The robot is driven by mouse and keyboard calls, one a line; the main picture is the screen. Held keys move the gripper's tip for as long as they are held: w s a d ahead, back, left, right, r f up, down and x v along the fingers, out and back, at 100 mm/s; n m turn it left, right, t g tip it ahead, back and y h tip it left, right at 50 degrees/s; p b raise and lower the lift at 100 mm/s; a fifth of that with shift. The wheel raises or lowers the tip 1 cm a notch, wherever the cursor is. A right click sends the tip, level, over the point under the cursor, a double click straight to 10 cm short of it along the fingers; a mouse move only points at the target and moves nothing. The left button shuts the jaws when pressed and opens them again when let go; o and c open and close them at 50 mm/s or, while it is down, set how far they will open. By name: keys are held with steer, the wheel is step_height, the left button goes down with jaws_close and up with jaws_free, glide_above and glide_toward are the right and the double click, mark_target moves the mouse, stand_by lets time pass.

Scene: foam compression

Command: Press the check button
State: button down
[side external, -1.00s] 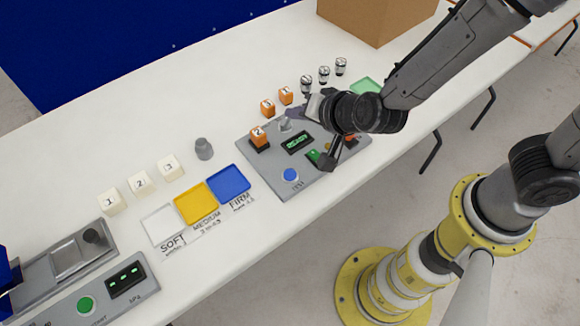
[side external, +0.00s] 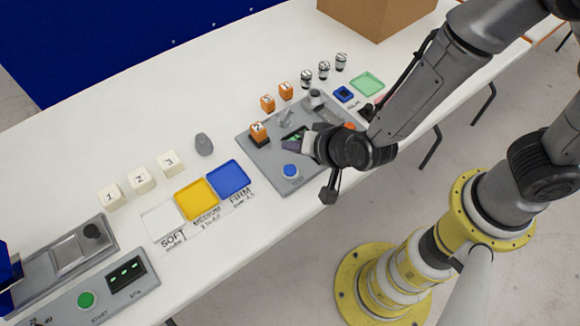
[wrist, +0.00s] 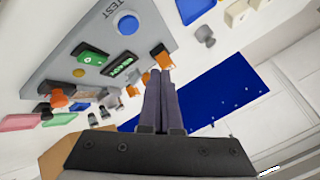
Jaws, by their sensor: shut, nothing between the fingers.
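A grey panel (side external: 262,165) holds a blue round button (side external: 291,171) near its front edge. In the wrist view this blue button (wrist: 127,24) sits beside the word TEST. A green piece (wrist: 90,58) and a lit display (wrist: 120,69) also show on the panel; I cannot read any label saying check. My gripper (side external: 290,145) is shut and empty over the panel, behind the blue button and partly covering the display in the side view. In the wrist view my shut fingers (wrist: 161,76) point toward an orange block (wrist: 162,56). Contact cannot be told.
The orange block marked 2 (side external: 258,132) stands at the panel's left corner. Blue (side external: 228,178), yellow (side external: 197,200) and white (side external: 163,222) trays lie left of the panel. A grey knob-like piece (side external: 204,144) stands nearby. Another panel with a green button (side external: 86,300) is at lower left.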

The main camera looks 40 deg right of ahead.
mark_target(293, 173)
steer(key=shift+f, duration=3.2)
steer(key=shift+f, duration=0.1)
steer(key=shift+f, duration=0.3)
steer(key=shift+f, duration=0.45)
steer(key=shift+r, duration=0.1)
stand_by(0.4)
steer(key=shift+r, duration=0.75)
steer(key=shift+r, duration=2.55)
